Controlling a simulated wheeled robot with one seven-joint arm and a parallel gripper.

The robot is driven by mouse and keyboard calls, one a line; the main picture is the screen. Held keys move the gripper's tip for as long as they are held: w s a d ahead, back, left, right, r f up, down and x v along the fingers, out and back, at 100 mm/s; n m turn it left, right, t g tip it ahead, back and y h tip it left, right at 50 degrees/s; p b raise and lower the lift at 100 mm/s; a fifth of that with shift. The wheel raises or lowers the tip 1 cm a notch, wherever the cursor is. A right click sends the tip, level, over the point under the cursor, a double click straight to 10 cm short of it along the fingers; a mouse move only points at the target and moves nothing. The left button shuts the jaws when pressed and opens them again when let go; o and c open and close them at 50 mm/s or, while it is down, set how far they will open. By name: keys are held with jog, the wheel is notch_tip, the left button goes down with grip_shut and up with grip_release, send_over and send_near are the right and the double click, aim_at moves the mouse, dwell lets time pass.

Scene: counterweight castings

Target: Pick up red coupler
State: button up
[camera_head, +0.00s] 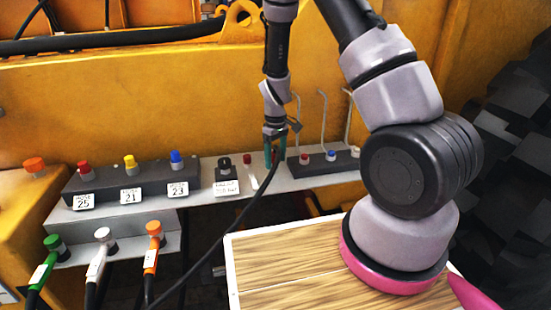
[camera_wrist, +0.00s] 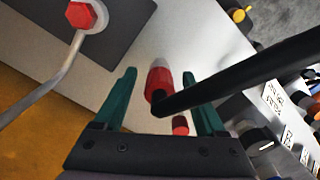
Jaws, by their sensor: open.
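The red coupler (camera_wrist: 159,80) has a red body with a paler band and a black hose (camera_wrist: 240,80) running off to the right in the wrist view. My gripper (camera_wrist: 159,75) is open, with one teal finger on each side of the coupler and visible gaps between. In the head view my gripper (camera_head: 275,146) points down over the grey shelf, and its fingers mostly hide the coupler. The hose (camera_head: 236,222) drops from there toward the lower left.
A small red knob (camera_head: 248,159) stands close left of my gripper. A dark block (camera_head: 325,164) with coloured knobs and upright bent rods stands to the right. Labelled block (camera_head: 130,185) and green, white and orange couplers (camera_head: 153,246) are left. A wooden-topped surface (camera_head: 290,262) lies in front.

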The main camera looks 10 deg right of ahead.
grip_shut()
notch_tip(320, 180, up, 10)
jog(key=shift+r, duration=0.1)
dwell(0.5)
